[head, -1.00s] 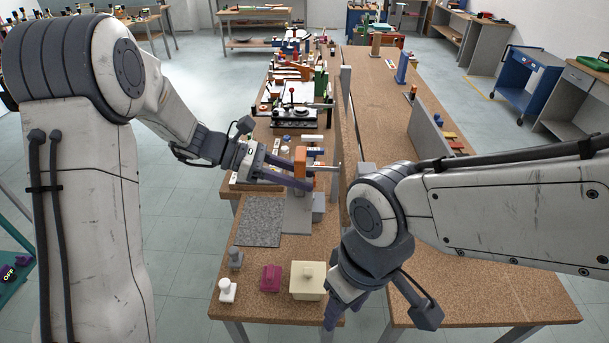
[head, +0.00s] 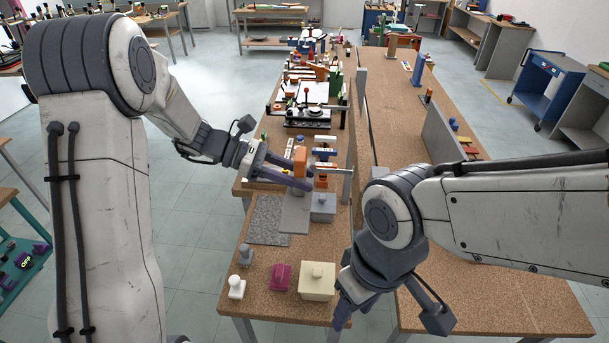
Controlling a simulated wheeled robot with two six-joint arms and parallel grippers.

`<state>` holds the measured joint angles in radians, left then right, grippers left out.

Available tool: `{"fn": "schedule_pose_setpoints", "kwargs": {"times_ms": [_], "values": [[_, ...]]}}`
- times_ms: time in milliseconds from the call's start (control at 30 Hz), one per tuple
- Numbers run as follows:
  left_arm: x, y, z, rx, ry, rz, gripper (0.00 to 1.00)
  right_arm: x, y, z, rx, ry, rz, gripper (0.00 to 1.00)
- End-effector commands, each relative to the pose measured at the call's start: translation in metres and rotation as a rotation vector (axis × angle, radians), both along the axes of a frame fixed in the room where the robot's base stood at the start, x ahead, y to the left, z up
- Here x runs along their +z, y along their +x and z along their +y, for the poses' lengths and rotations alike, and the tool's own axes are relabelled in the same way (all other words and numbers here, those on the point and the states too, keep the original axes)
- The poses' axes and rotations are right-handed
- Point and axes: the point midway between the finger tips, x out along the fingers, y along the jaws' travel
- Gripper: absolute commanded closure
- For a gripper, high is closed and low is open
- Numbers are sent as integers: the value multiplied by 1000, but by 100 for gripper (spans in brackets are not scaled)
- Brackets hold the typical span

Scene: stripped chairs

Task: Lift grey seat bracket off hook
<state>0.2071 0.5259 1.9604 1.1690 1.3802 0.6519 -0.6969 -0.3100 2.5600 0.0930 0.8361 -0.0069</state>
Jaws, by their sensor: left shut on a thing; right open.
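My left gripper (head: 297,181) is shut on the grey seat bracket (head: 296,212) above the near end of the long brown table. The bracket shows as a flat grey piece below the fingers, and an orange block (head: 300,153) stands up at the fingers. The fingers hide where the two meet. The hook appears to be the grey horizontal rod (head: 336,171), which reaches left from an upright grey post (head: 347,188); a small gap shows between the orange block and its tip. My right gripper (head: 343,305) is open at the table's front right, its fingers partly hidden.
A grey box (head: 323,208) stands right of the bracket. A speckled grey mat (head: 266,219) lies to its left. In front are a white knobbed piece (head: 236,288), a magenta block (head: 280,277) and a cream box (head: 317,282). A tall divider (head: 370,135) runs along the table's right.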

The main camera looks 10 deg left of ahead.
Motion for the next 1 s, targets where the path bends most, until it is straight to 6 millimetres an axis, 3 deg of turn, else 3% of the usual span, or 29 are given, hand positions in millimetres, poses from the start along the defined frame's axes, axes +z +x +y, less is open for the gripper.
{"fn": "schedule_pose_setpoints", "kwargs": {"times_ms": [600,1000], "values": [[2,0,46,1,-3,0,100,11,0,0,0,0,0,50],[1,0,48,0,-3,0,100,11,0,0,0,0,0,50]]}}
